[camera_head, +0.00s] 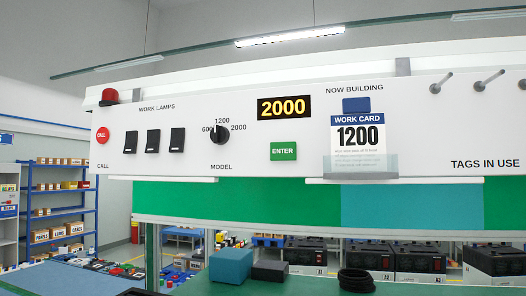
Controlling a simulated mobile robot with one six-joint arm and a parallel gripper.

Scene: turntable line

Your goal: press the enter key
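The green ENTER key (283,151) is on the white control panel (240,163), below the display (284,107), which reads 2000 in yellow digits. Left of the key is the black MODEL knob (217,134), with the marks 600, 1200 and 2000 around it; I cannot tell for sure which mark it points at. Right of the key, a work card (357,135) reading 1200 stands in a clear holder under NOW BUILDING. Nothing covers the key. My gripper is not in view.
Several black lamp switches (153,141), a red CALL button (103,135) and a red lamp (109,96) are on the panel's left. Tag pegs (443,82) stick out at its right. Below are a teal box (230,266) and a black coil (356,280).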

